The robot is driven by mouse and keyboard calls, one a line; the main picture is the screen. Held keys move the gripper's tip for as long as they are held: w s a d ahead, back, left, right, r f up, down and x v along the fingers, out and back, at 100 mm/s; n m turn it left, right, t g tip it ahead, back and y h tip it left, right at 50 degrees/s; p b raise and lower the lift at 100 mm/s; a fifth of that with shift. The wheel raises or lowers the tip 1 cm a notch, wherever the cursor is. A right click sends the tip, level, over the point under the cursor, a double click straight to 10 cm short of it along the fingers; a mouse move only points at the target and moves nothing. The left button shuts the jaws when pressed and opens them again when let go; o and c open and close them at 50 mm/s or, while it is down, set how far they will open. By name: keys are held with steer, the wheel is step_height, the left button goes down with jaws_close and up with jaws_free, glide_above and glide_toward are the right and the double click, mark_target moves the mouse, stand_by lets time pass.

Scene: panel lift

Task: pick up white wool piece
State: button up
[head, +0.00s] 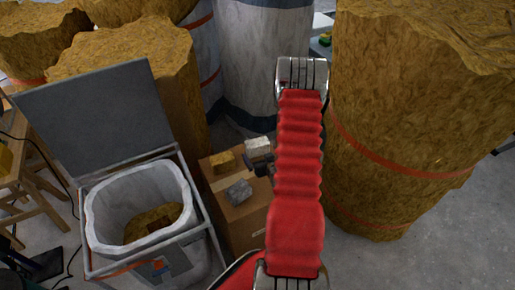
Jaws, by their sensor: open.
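A white wool piece (258,147) lies at the back right of the top of a brown box (250,222). A yellow-brown piece (223,161) lies to its left, and a grey piece (238,191) lies nearer the front. My gripper (254,165) is a small dark shape just in front of the white piece, open. Nothing shows between its jaws. My red arm hides part of the gripper and the right side of the box. I cannot tell whether the gripper touches the white piece.
An open grey case (205,245) with a white liner and brown material inside stands left of the box, its lid raised. Large yellow-brown rolls (420,120) stand at right and behind. A pale drum (265,50) stands at the back. A wooden stool (35,180) is far left.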

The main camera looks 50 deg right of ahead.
mark_target(259, 150)
steer(key=shift+m, duration=0.4)
steer(key=s+f, duration=0.1)
steer(key=f, duration=0.1)
steer(key=s+f, duration=0.1)
steer(key=shift+s+d, duration=0.25)
steer(key=shift+s, duration=0.05)
steer(key=shift+w, duration=0.1)
steer(key=shift+x, duration=4.25)
steer(key=shift+d+r, duration=0.1)
steer(key=shift+r, duration=0.05)
steer(key=shift+x, duration=2.6)
steer(key=shift+c, duration=0.4)
steer(key=c, duration=0.7)
